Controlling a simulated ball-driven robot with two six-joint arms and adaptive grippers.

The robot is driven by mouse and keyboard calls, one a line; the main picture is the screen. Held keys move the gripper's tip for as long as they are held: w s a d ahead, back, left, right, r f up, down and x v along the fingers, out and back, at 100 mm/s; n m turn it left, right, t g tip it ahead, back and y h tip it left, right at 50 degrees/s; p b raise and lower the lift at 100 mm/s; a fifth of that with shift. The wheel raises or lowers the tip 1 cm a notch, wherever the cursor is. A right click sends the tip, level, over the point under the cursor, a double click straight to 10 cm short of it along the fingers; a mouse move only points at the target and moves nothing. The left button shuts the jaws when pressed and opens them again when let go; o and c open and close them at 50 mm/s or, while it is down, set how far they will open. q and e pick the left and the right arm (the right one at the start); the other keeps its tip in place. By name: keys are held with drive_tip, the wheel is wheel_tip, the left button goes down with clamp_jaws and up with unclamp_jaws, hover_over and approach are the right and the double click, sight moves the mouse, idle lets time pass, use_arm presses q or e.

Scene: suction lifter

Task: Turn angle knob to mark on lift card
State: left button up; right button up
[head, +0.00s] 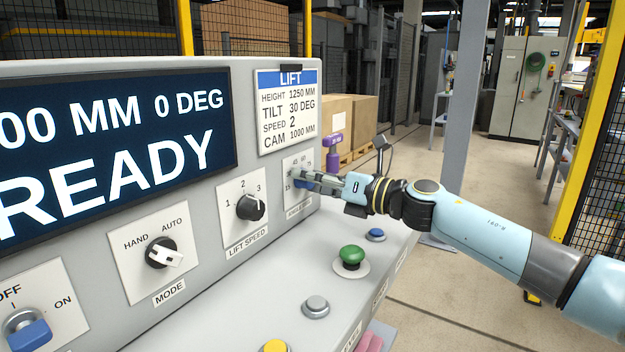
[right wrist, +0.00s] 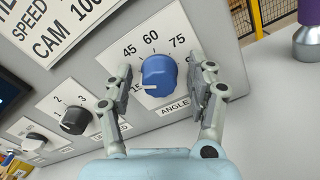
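The blue angle knob (head: 301,183) is on the panel's right end. The lift card (head: 288,110) reads height 1250 MM, tilt 30 DEG, speed 2, cam 1000 MM. The display (head: 110,140) reads 0 DEG and READY. My left gripper is not in view.
The lift speed knob (head: 250,207) and mode knob (head: 163,252) sit left of the angle knob. A green button (head: 351,256), a blue button (head: 375,235) and a grey button (head: 315,306) stand on the ledge below. A purple-topped object (head: 333,150) is behind the panel's end.

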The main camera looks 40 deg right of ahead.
drive_tip(key=shift+s, duration=0.1)
drive_tip(key=v, duration=1.1)
drive_tip(key=shift+s+d, duration=0.15)
drive_tip(key=shift+s, duration=0.2)
drive_tip(key=shift+f, duration=0.1)
idle(0.5)
